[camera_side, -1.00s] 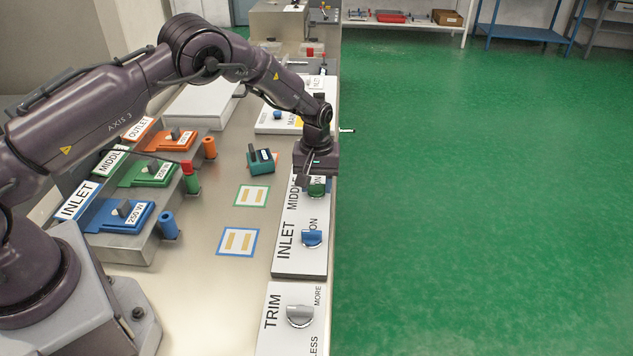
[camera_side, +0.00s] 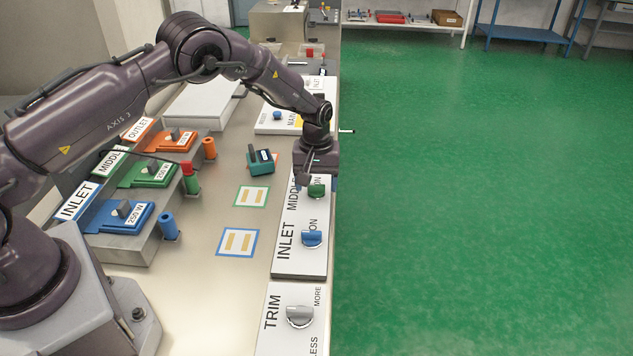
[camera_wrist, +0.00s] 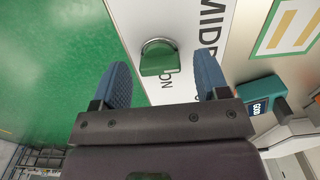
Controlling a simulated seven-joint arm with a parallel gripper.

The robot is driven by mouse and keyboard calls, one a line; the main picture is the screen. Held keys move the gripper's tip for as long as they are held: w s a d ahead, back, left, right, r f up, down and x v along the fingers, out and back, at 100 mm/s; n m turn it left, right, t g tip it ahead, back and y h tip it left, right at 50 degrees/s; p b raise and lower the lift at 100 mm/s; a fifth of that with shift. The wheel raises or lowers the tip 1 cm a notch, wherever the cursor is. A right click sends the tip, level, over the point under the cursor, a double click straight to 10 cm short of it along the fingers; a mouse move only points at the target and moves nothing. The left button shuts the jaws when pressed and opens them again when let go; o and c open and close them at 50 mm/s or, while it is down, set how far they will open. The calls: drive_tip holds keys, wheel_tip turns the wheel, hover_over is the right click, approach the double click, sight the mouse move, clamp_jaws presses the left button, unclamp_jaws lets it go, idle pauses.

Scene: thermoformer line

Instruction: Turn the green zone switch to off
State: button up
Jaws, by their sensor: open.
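The green zone switch (camera_side: 316,188) is a round knob on the white panel lettered MIDDLE, partly under my gripper (camera_side: 318,183) in the side view. In the wrist view the green knob (camera_wrist: 158,58) lies ahead of and between the two blue fingers of my gripper (camera_wrist: 162,75), which are spread apart with no visible contact. The word ON shows beside the knob. Any OFF mark is hidden or outside the views.
The blue INLET knob (camera_side: 312,238) and the grey TRIM knob (camera_side: 299,315) sit nearer on the same row of panels. A teal block (camera_side: 261,162) stands on the bench to the left. The green floor is open to the right.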

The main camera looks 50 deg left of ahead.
sight(317, 185)
wheel_tip(317, 185, up, 13)
drive_tip(key=shift+f, duration=0.2)
idle(0.4)
drive_tip(key=s+d+r+m+t, duration=0.1)
drive_tip(key=s+r+m+t, duration=0.1)
drive_tip(key=s+r, duration=0.4)
drive_tip(key=s+d+r+m+t, duration=0.1)
drive_tip(key=s+r+m, duration=0.3)
drive_tip(key=s, duration=1.1)
drive_tip(key=s+d+r+m+t, duration=0.1)
drive_tip(key=s+r+m+t, duration=0.1)
drive_tip(key=s+r, duration=0.7)
drive_tip(key=shift+s+d+r+m+t, duration=0.15)
drive_tip(key=shift+s+r+m+t, duration=0.15)
drive_tip(key=shift+s+m, duration=0.6)
drive_tip(key=shift+s+n, duration=0.25)
drive_tip(key=shift+n, duration=0.05)
